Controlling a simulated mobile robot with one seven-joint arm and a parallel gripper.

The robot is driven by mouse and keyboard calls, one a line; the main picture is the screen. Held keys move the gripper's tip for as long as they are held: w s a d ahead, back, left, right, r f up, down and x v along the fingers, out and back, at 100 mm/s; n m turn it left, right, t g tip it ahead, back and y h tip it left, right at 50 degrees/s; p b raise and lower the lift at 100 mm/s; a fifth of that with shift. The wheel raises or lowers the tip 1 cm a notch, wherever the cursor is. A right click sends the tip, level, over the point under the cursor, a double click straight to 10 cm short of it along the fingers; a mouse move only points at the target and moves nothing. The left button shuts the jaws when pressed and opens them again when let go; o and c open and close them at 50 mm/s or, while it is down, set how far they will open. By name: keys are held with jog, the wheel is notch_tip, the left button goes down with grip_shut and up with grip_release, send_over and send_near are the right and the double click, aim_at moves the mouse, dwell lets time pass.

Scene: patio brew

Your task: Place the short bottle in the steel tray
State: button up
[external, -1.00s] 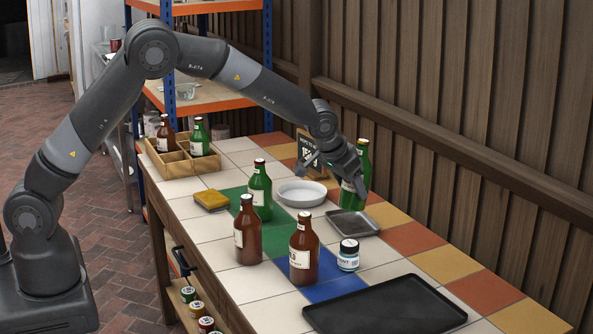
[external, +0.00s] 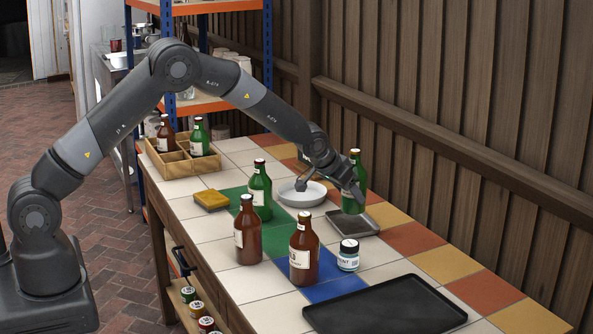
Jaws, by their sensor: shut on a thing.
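The visible front of the tray is empty. Another green bottle (external: 261,193) stands on the green tiles. Two brown bottles stand in front, one on the left (external: 248,232) and one on the right (external: 304,255).
A white dish (external: 290,198) sits left of the steel tray, below my wrist. A small jar (external: 348,258) stands in front of it. A black tray (external: 385,308) lies at the front. A wooden crate (external: 180,168) holds bottles, near a yellow sponge (external: 211,200).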

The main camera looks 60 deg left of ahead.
aim_at(348, 204)
jog(key=shift+w+a+f, duration=0.15)
jog(key=shift+a+f, duration=0.1)
jog(key=shift+f, duration=1.85)
jog(key=o, duration=1.5)
jog(key=shift+f, duration=0.15)
jog(key=shift+o, duration=0.2)
